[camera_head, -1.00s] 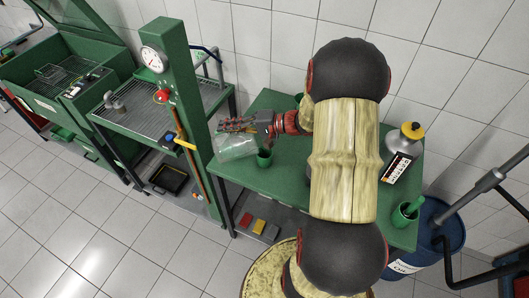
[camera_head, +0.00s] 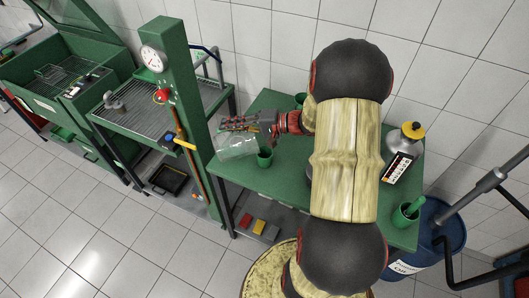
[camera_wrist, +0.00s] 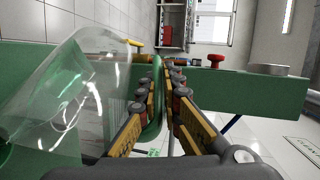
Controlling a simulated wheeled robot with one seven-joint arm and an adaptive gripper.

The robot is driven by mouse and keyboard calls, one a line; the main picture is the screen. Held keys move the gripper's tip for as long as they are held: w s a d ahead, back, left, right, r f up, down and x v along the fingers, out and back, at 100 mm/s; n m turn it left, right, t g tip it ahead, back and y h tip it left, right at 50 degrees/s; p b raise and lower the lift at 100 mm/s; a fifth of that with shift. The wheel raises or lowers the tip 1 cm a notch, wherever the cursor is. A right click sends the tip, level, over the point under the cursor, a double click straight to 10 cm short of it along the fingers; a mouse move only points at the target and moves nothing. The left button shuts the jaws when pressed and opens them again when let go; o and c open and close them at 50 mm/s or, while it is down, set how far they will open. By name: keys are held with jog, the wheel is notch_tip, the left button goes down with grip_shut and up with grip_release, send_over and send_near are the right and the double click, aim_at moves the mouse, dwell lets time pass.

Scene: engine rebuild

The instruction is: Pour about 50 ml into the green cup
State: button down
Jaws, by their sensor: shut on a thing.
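A clear jug (camera_head: 236,147) is held tilted above the left part of the green workbench (camera_head: 232,174). My gripper (camera_head: 243,124) is shut on its green handle, which shows between the fingers (camera_wrist: 164,92) in the wrist view. The jug's clear body (camera_wrist: 70,95) fills the left of that view. A green cup (camera_head: 265,158) stands upright on the bench, just right of and below the jug in the head view. I cannot make out the liquid level in the jug or cup, nor any stream between them.
Another green cup (camera_head: 300,98) stands at the back, partly behind my arm. A green post with a gauge (camera_head: 178,110) rises close left of the jug.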

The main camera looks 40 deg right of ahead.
jog(key=shift+d+r, duration=0.1)
jog(key=shift+a, duration=0.25)
jog(key=w+a+f+n+g+h, duration=0.1)
jog(key=w+a+f+g+h, duration=0.2)
jog(key=a, duration=0.3)
jog(key=shift+w+a+f+n+g+h, duration=0.2)
jog(key=shift+f+n+g+h, duration=0.25)
jog(key=shift+f+h, duration=0.35)
jog(key=shift+f, duration=0.15)
jog(key=shift+w+a+f+g+p, duration=0.1)
jog(key=shift+a+f+g+p, duration=0.1)
jog(key=shift+g+p, duration=0.1)
dwell(1.0)
